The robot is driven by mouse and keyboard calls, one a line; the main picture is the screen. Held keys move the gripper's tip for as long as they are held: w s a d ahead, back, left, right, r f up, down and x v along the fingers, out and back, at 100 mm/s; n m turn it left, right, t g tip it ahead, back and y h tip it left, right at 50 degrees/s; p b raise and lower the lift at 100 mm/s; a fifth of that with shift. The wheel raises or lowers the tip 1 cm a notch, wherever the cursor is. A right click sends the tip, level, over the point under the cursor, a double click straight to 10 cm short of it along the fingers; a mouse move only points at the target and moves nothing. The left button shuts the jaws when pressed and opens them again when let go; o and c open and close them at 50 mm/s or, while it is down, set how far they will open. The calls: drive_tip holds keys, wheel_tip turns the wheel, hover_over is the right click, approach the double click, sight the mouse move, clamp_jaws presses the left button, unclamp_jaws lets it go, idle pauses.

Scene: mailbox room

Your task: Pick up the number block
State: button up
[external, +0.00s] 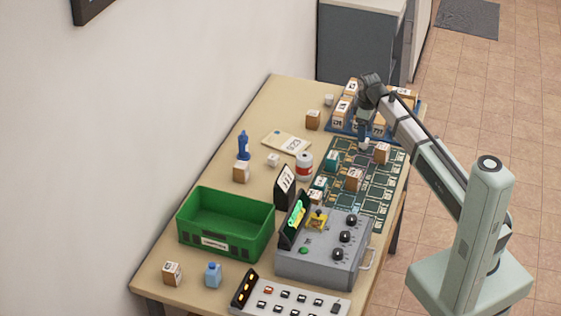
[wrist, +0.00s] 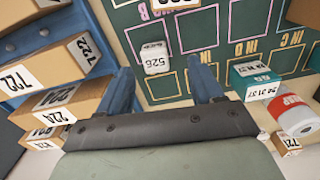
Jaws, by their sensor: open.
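Several blocks carry printed numbers; I cannot tell which one the task names. A small white block (wrist: 155,58) printed 526 lies on the green mat (wrist: 186,97) just ahead of my gripper. In the wrist view my gripper (wrist: 162,78) has its two blue fingers apart, with nothing between them but mat. The white block lies beyond the fingertips, nearer the left finger. In the external view my gripper (external: 363,133) points down over the far part of the mat, close above a small white block (external: 365,144).
A blue tray (external: 341,130) with numbered tan boxes stands beyond my gripper. A teal block (wrist: 255,82) and a red-and-white can (wrist: 298,114) are at right in the wrist view. A green crate (external: 226,245) and grey control box (external: 322,259) fill the near table.

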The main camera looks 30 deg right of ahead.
drive_tip(key=shift+w+d+f, duration=0.1)
drive_tip(key=shift+w+f, duration=0.05)
drive_tip(key=shift+f, duration=1.25)
drive_tip(key=shift+w+d+f, duration=0.1)
drive_tip(key=shift+w+f, duration=0.05)
drive_tip(key=shift+f, duration=1.2)
drive_tip(key=c, duration=1)
